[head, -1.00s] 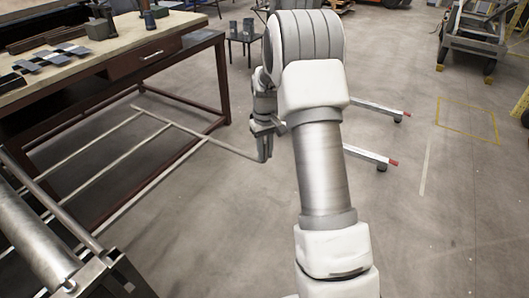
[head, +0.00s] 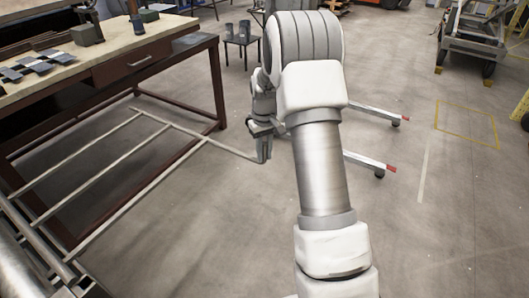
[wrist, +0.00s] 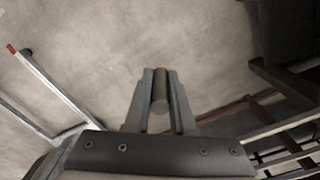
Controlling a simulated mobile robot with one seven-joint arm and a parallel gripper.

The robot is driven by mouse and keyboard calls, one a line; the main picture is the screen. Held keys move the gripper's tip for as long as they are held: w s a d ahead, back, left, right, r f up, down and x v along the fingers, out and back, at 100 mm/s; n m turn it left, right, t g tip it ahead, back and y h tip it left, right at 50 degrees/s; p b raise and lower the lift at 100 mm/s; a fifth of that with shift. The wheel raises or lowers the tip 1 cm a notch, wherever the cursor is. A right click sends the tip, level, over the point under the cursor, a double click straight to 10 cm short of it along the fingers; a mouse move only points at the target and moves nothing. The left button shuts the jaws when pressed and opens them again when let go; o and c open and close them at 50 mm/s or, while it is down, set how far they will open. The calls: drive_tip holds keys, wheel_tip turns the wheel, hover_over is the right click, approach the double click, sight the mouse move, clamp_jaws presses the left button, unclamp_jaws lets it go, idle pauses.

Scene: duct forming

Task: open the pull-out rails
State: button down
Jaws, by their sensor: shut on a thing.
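The pull-out rails (head: 88,178) are a light metal frame of long parallel bars joined by a crossbar. They reach out from the roller machine (head: 22,252) at the lower left of the head view. My gripper (head: 264,158) is at the right end of the crossbar, low over the floor. In the wrist view my gripper (wrist: 160,92) is shut on a round bar of the rails (wrist: 159,92), which sits between the two fingers. The machine is mostly cut off by the picture edge.
A workbench (head: 150,58) with a drawer stands beyond the rails at upper left, with blocks and strips on top. Behind my arm, a stand's legs (head: 372,162) with red tips reach right. A cart (head: 477,35) stands at upper right. The floor between is open.

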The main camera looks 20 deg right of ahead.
drive_tip(key=shift+w+d+r, duration=0.15)
drive_tip(key=shift+w+d, duration=0.05)
drive_tip(key=shift+d, duration=0.05)
drive_tip(key=c, duration=0.9)
unclamp_jaws()
drive_tip(key=shift+d, duration=0.1)
drive_tip(key=shift+o, duration=0.7)
wheel_tip(320, 180, up, 17)
drive_tip(key=p, duration=0.1)
drive_tip(key=shift+r, duration=0.15)
drive_tip(key=shift+s, duration=0.1)
